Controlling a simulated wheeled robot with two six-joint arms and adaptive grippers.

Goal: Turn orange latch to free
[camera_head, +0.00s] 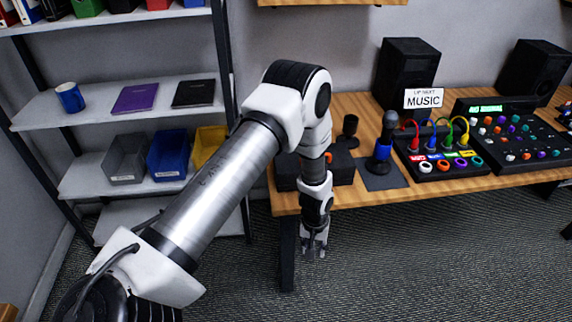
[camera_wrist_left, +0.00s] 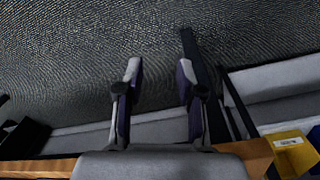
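A small orange part (camera_head: 328,156), possibly the latch, shows on a black case (camera_head: 345,168) at the left end of the wooden table, partly hidden behind my left arm. Its exact position is too small to tell. My left gripper (camera_head: 315,246) points down in front of the table's front edge, below the tabletop and apart from the case. In the left wrist view the gripper (camera_wrist_left: 158,85) has its two fingers spread with nothing between them. My right gripper is in neither view.
The wooden table (camera_head: 440,186) carries a microphone (camera_head: 384,145), a cable panel with coloured plugs (camera_head: 440,160), a mixer (camera_head: 512,140) and speakers (camera_head: 407,72). Shelves with bins (camera_head: 168,155) stand left. Carpet in front of the table is clear.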

